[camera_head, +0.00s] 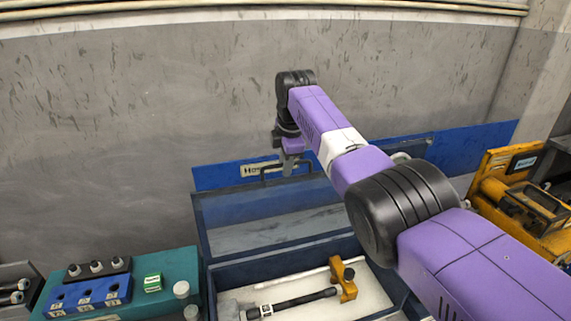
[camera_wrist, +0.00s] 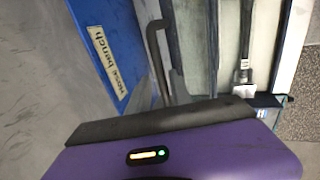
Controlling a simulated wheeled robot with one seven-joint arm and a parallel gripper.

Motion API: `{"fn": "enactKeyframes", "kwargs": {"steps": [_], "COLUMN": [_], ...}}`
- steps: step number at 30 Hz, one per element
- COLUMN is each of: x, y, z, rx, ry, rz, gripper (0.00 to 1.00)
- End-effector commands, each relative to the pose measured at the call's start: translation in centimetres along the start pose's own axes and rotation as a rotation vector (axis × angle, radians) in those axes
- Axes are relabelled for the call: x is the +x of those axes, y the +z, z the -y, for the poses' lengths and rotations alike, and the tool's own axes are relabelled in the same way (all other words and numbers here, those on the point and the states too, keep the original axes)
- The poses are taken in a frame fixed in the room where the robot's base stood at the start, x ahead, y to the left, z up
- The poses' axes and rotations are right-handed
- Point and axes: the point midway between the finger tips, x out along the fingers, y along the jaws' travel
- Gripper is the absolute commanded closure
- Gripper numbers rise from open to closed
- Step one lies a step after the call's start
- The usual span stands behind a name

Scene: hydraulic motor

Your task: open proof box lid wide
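The proof box (camera_head: 240,270) is dark blue with a pale lining and stands low in the middle of the head view. Its lid (camera_head: 225,213), a blue frame around a greyish panel, is raised at the back of the box. A dark bar handle (camera_head: 265,173) sits on the lid's upper edge; it also shows in the wrist view (camera_wrist: 154,50). My gripper (camera_head: 289,168) points down at this handle. Its fingertips are too small and partly hidden, so I cannot tell whether they touch or grip it.
Inside the box lies a black-shafted tool (camera_head: 305,299) with a yellow bracket (camera_head: 342,279). A blue "hose bench" panel (camera_head: 215,178) runs behind the lid, before the grey wall. A green bench (camera_head: 175,268) stands left; yellow equipment (camera_head: 515,200) stands right.

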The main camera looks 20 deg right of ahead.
Motion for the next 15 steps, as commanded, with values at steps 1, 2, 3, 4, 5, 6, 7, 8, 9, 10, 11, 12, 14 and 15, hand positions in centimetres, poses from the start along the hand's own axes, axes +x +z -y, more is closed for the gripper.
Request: {"fn": "enactKeyframes", "kwargs": {"steps": [1,2,3,4,5,6,7,8,9,10,11,12,14,15], "x": [0.4,0.4,0.4,0.4,0.3,0.1,-0.1,-0.3,-0.8,-1.1,-1.6,-2.1,-3.2,-4.0], "y": [0.0,0.0,0.0,0.0,0.0,0.0,0.0,0.0,0.0,0.0,0.0,0.0,0.0,0.0], "z": [0.4,0.4,0.4,0.4,0.4,0.4,0.4,0.4,0.3,0.3,0.3,0.3,0.2,0.1], "rx": [0.001,0.001,0.001,0.001,0.001,0.001,0.001,0.001,0.001,0.000,0.000,0.000,-0.001,-0.001], "ry": [-0.011,-0.012,-0.012,-0.012,-0.012,-0.011,-0.010,-0.010,-0.008,-0.007,-0.005,-0.005,-0.002,-0.001], "rz": [0.000,0.000,0.000,0.000,0.000,0.000,0.000,0.000,-0.001,-0.001,-0.001,0.000,0.000,0.000], "gripper": [0.67,0.67,0.67,0.67,0.67,0.67,0.67,0.67,0.67,0.67,0.67,0.67,0.67,0.67]}}
